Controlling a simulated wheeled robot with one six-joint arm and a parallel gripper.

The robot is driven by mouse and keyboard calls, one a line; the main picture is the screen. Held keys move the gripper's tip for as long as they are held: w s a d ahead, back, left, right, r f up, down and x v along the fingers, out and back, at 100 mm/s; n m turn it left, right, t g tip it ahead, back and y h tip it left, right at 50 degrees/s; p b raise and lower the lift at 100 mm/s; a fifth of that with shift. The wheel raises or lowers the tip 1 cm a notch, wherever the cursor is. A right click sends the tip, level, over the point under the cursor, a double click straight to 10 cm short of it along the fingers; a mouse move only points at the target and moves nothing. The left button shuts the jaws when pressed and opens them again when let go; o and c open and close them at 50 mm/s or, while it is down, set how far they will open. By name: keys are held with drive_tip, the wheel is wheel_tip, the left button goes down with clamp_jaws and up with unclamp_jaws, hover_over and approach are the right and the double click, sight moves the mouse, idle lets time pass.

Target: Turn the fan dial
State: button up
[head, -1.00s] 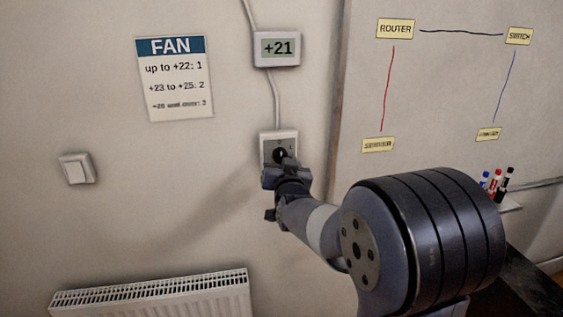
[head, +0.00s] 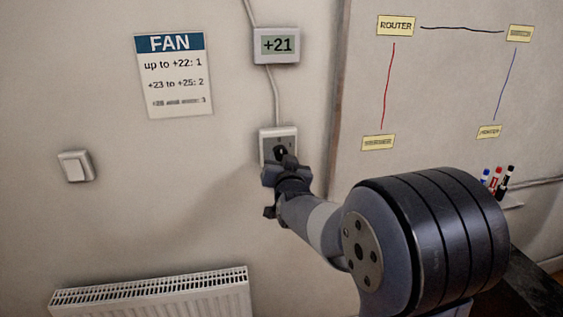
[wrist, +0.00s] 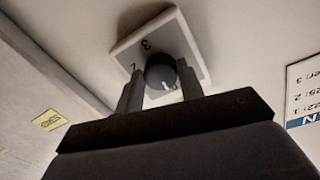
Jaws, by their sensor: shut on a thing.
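The fan dial is a round black knob (wrist: 162,72) on a white square wall plate (wrist: 188,48). In the wrist view the digits 3 and 2 show on the plate beside the knob. A light pointer mark shows on the knob's face. My gripper (wrist: 160,84) has one finger on each side of the knob and is shut on it. In the head view the plate (head: 265,140) is on the wall under the display, and my gripper (head: 284,160) covers its lower part. The thermometer display (head: 277,44) reads +21. The fan sign (head: 174,75) reads up to +22: 1, +23 to +25: 2.
A light switch (head: 76,166) is on the wall at the left. A white radiator (head: 155,296) stands below. A board (head: 440,100) with yellow labels and lines hangs at the right, with markers (head: 497,180) on its ledge.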

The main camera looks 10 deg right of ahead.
drive_tip(key=shift+f+b, duration=0.1)
drive_tip(key=shift+b, duration=0.25)
drive_tip(key=m+b, duration=0.2)
drive_tip(key=b, duration=0.1)
drive_tip(key=shift+f, duration=0.15)
drive_tip(key=m+b, duration=0.2)
drive_tip(key=m, duration=0.1)
drive_tip(key=shift+b, duration=0.4)
drive_tip(key=m, duration=0.1)
drive_tip(key=m+b, duration=0.2)
drive_tip(key=shift+r+g, duration=0.25)
drive_tip(key=shift+g, duration=0.05)
drive_tip(key=shift+r+m+y+b, duration=0.15)
drive_tip(key=shift+m+y+b, duration=0.15)
drive_tip(key=shift+m+b, duration=0.9)
drive_tip(key=shift+m+p, duration=0.35)
drive_tip(key=shift+m, duration=0.05)
drive_tip(key=o, duration=1)
